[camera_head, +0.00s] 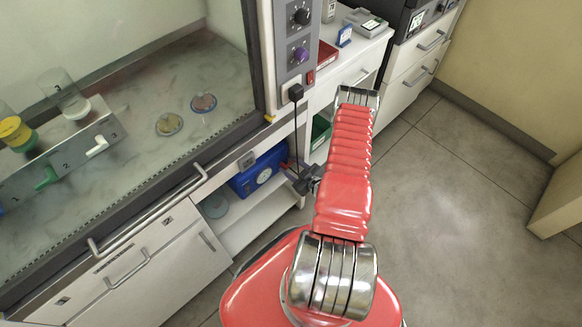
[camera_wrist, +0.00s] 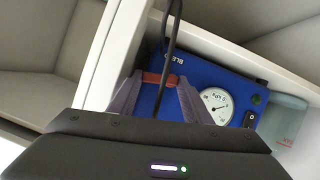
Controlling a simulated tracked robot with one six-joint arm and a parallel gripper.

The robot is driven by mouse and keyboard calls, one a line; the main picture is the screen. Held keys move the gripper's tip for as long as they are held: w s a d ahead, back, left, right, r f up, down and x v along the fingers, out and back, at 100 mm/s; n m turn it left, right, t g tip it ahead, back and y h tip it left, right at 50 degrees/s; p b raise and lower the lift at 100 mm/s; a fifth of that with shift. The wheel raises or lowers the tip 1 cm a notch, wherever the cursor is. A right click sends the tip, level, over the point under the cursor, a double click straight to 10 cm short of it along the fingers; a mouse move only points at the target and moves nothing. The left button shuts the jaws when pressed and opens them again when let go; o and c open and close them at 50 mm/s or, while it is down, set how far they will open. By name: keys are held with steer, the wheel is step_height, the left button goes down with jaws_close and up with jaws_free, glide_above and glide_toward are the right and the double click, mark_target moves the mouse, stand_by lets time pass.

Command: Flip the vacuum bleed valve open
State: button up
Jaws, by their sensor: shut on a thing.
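The blue vacuum unit (camera_head: 262,172) sits on the open shelf under the bench; it also shows in the wrist view (camera_wrist: 210,77) with the partly hidden lettering "BLEE". The red handle of the bleed valve (camera_wrist: 153,78) lies crosswise between my fingertips. My gripper (camera_wrist: 160,82) is shut on this handle; in the head view my gripper (camera_head: 297,182) is small and dark beside the unit. A white round gauge (camera_wrist: 216,105) is right of the fingers. The lower part of the valve is hidden by my gripper.
A black cable (camera_wrist: 168,45) hangs past the handle from the plug (camera_head: 296,93) above. White shelf edges enclose the unit. A translucent blue-green container (camera_wrist: 285,115) stands right of it. The glass-fronted cabinet with dishes (camera_head: 170,123) is at left; grey floor (camera_head: 450,200) is free at right.

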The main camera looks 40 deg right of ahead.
steer(key=shift+d+f+m+y, duration=0.1)
steer(key=shift+f+m+y, duration=0.1)
steer(key=shift+m+y, duration=0.6)
steer(key=o, duration=0.8)
steer(key=shift+r+h, duration=0.1)
steer(key=shift+h, duration=0.2)
